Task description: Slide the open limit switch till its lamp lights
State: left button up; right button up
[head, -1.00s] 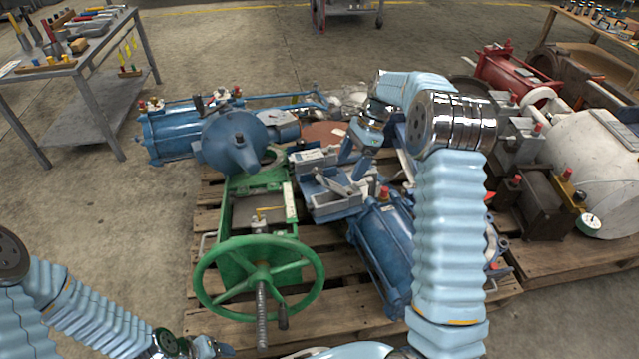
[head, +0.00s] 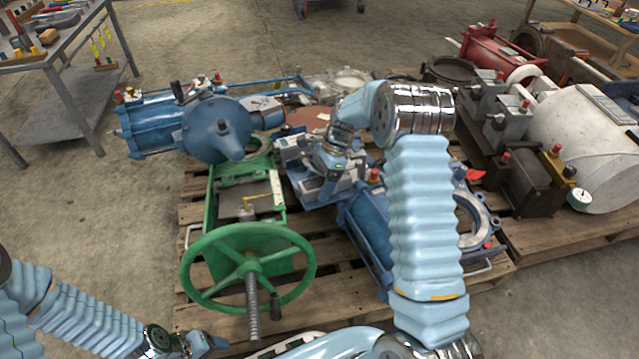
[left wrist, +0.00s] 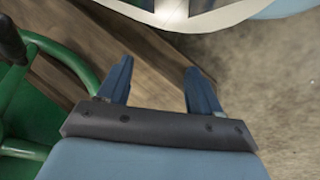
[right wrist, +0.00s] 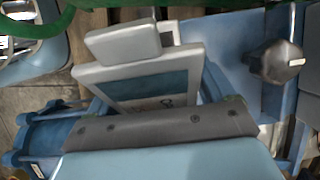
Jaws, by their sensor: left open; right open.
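A green valve frame with a handwheel (head: 248,268) stands on the pallet. It carries a pale scale strip (head: 277,188) and a small grey block with a yellow pointer (head: 257,203). I cannot tell for sure which part is the open limit switch, and no lit lamp is clear. My right gripper (head: 325,172) is open, just right of the green frame, low over a blue-grey bracketed unit. In the right wrist view a pale grey block (right wrist: 124,42) and a framed plate (right wrist: 150,88) lie before the jaws; contact is unclear. My left gripper (left wrist: 158,85) is open and empty.
A blue actuator (head: 215,128) lies behind the green frame, and a blue cylinder (head: 362,222) lies right of it. A dark knob (right wrist: 277,63) stands at the right in the right wrist view. A tool table (head: 62,50) is at left; floor between is clear.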

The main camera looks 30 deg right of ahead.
jog(key=shift+c, duration=0.5)
jog(key=c, duration=1.3)
jog(key=shift+w+r+p, duration=0.15)
jog(key=shift+w+p, duration=0.1)
jog(key=shift+p, duration=0.45)
jog(key=shift+w, duration=0.1)
jog(key=shift+f, duration=0.2)
jog(key=o, duration=1.4)
jog(key=p+v, duration=0.2)
jog(key=v, duration=1.1)
jog(key=shift+d+r, duration=0.15)
jog(key=shift+r, duration=0.25)
